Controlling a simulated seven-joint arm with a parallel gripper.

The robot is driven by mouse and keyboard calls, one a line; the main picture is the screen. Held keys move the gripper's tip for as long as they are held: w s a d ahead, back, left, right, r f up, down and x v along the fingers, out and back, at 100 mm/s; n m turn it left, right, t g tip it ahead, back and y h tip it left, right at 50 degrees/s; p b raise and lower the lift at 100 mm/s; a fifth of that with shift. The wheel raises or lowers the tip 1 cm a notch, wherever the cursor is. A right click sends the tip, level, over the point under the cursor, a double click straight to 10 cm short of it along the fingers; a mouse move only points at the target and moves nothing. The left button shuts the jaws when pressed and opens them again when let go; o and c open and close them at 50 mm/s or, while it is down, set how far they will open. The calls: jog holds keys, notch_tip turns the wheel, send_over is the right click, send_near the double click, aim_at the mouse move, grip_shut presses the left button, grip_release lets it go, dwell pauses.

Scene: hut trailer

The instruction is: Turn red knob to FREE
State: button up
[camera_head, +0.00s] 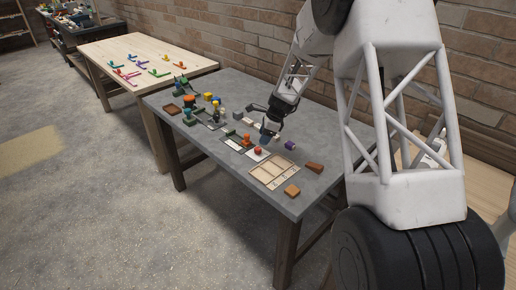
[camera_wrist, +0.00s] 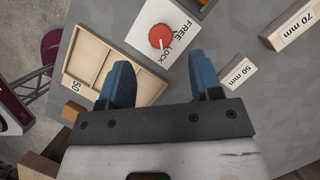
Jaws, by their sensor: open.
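The red knob (camera_wrist: 161,36) is round and sits on a white plate (camera_wrist: 148,22) marked FREE and LOCK in the wrist view. A white mark on the knob lies on its lower right side; I cannot tell exactly which word it points to. In the head view the red knob (camera_head: 258,150) is small, on the grey table (camera_head: 222,88). My gripper (camera_wrist: 164,80) is open, with its blue fingertips apart and nothing between them. The knob lies beyond the fingertips, not touched in the wrist view. In the head view my gripper (camera_head: 269,128) hangs above the table near the knob.
A wooden tray (camera_wrist: 93,62) with compartments lies beside the plate. Wooden blocks marked 50 mm (camera_wrist: 238,73) and 70 mm (camera_wrist: 291,25) stand at the right. Several coloured parts crowd the table's far end. A brick wall (camera_head: 250,35) runs behind.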

aim_at(258, 149)
jog(key=shift+x, duration=3.4)
jog(key=c, duration=0.9)
